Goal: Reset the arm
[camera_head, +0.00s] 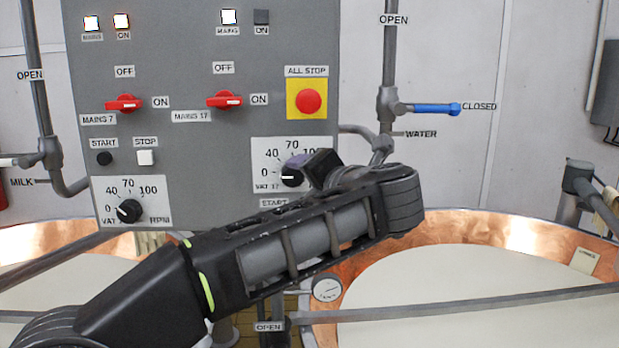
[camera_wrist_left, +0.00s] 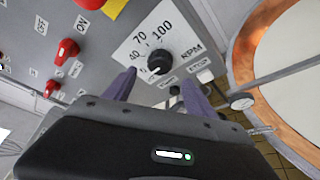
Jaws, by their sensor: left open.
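My left arm comes in from the lower left and crosses in front of the grey control panel (camera_head: 200,60). My left gripper (camera_head: 308,164) is partly hidden behind its own wrist, near the VAT 17 speed dial (camera_head: 291,177). In the left wrist view, the purple fingers of this gripper (camera_wrist_left: 158,80) are apart, with the black dial (camera_wrist_left: 159,62) showing between and beyond them. Nothing is held between the fingers. The dial's white mark points toward 0. I cannot tell whether a finger touches the panel. My right gripper is not in view.
Two red switches (camera_head: 125,103) (camera_head: 225,100) and a red ALL STOP button (camera_head: 308,101) are on the panel. A blue-handled water valve (camera_head: 432,108) is to the right. A copper vat (camera_head: 515,232) with pale liquid stands at right, crossed by a grey bar (camera_head: 480,301).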

